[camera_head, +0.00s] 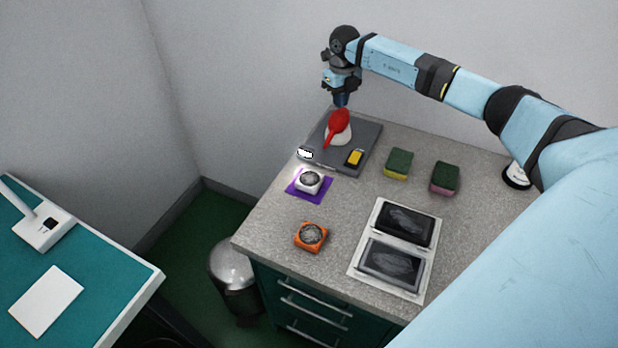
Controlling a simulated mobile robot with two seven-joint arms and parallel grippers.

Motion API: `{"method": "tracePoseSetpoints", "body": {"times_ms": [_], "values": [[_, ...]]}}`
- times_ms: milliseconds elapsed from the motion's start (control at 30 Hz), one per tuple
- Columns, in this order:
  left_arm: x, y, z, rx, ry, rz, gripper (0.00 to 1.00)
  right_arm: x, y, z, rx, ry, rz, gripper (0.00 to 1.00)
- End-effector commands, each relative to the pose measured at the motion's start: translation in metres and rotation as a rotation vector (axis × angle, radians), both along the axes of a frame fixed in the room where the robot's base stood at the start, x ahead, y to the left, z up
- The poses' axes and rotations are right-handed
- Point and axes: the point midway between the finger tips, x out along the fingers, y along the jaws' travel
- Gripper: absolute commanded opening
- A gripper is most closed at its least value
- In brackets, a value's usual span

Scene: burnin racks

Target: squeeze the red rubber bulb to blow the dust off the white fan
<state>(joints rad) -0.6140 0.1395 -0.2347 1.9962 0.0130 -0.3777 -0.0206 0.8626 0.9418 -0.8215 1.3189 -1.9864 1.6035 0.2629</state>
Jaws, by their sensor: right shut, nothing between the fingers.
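The red rubber bulb (336,128) rests on a white holder on the dark grey tray (371,135) at the back of the counter. The white fan (309,181) sits on a purple mat (295,193) in front of that tray, with a greyish round face. My right gripper (341,101) points down just above and behind the bulb; it is shut and empty. The picture does not clearly show whether its tips touch the bulb. My left gripper is out of view.
On the tray are a yellow block (355,158) and a small white item (305,153). An orange fan (311,237), two sponges (399,163) (445,178) and a white panel with dark screens (352,266) are on the counter (268,228). A bin (234,278) stands beside it.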

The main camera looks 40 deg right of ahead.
Motion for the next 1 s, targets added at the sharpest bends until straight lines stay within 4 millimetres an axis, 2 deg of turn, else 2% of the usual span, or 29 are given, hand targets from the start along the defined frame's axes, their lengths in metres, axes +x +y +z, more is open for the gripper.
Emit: {"method": "tracePoseSetpoints", "body": {"times_ms": [267, 1000], "values": [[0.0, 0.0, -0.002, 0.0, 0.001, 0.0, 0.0, 0.0, 0.0, -0.002, 0.0, 0.0, 0.0, 0.0], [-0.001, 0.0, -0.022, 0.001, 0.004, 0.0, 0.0, 0.0, 0.0, -0.039, 0.0, 0.001, 0.0, 0.0]]}}
